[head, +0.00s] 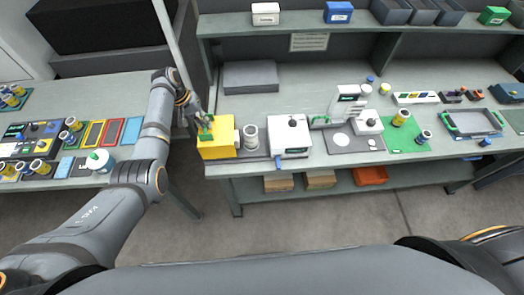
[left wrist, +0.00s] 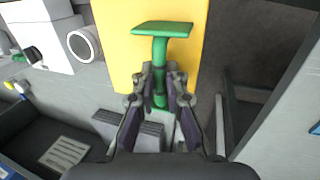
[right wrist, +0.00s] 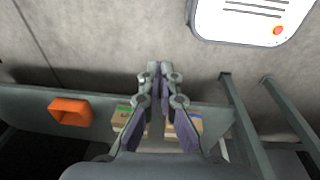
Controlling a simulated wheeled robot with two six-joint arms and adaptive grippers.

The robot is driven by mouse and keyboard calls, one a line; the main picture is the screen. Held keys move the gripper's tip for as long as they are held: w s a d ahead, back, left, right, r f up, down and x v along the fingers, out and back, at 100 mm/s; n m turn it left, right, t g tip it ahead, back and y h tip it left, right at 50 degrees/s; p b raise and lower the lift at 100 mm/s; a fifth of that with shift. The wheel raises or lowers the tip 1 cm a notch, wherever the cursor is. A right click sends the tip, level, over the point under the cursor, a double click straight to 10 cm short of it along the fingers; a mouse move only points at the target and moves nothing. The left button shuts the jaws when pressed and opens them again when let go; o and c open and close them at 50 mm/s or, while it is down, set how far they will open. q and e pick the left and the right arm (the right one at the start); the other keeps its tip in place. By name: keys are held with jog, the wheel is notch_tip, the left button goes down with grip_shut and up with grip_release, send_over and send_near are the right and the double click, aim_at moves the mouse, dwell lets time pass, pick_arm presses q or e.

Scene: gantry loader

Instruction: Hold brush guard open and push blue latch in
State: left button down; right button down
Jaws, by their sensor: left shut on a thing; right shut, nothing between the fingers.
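A yellow box-like guard (head: 217,150) stands at the left end of the workbench. A green T-shaped handle (left wrist: 160,32) rises from it. My left gripper (head: 203,120) is shut on the stem of this handle; its fingers (left wrist: 161,75) stand on both sides of the stem in the left wrist view, below the crossbar. A small blue tab (head: 278,163), which may be the latch, shows at the front lower edge of a white machine (head: 290,148). My right gripper (right wrist: 160,70) is shut and empty; it is outside the head view.
White cylinders (head: 251,137) stand between the guard and the machine. A green mat (head: 405,137) with yellow and grey parts lies further right. In the right wrist view, cardboard boxes (right wrist: 120,118) and an orange bin (right wrist: 70,111) show near the shelf. A gap separates the left side table (head: 130,125) from the bench.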

aim_at(278, 162)
pick_arm(q)
jog(key=shift+w+r, duration=0.1)
pick_arm(e)
jog(key=w+a+r+n+t+y, duration=0.1)
jog(key=w+a+r+n, duration=0.15)
jog(key=w+r, duration=0.45)
jog(key=w+a+r+n+t+y, duration=0.1)
jog(key=w+r+n, duration=0.3)
jog(key=w, duration=0.6)
jog(key=w+a+r+n+t+y, duration=0.1)
jog(key=w+a+r+n, duration=0.2)
jog(key=r, duration=0.5)
jog(key=w+a+r+n+t+y, duration=0.1)
jog(key=w+a+r+n, duration=0.25)
jog(key=r, duration=0.35)
jog(key=w+a+r+n+t+y, duration=0.1)
jog(key=w+a+r+n, duration=0.2)
jog(key=r, duration=0.5)
jog(key=w+a+f, duration=0.1)
jog(key=w+f, duration=0.1)
jog(key=w, duration=0.1)
jog(key=w+a+f, duration=0.1)
jog(key=w+f, duration=0.1)
jog(key=f, duration=0.1)
jog(key=w+a+f, duration=0.1)
jog(key=w+f, duration=0.2)
jog(key=shift+w+f, duration=0.2)
jog(key=shift+w, duration=0.15)
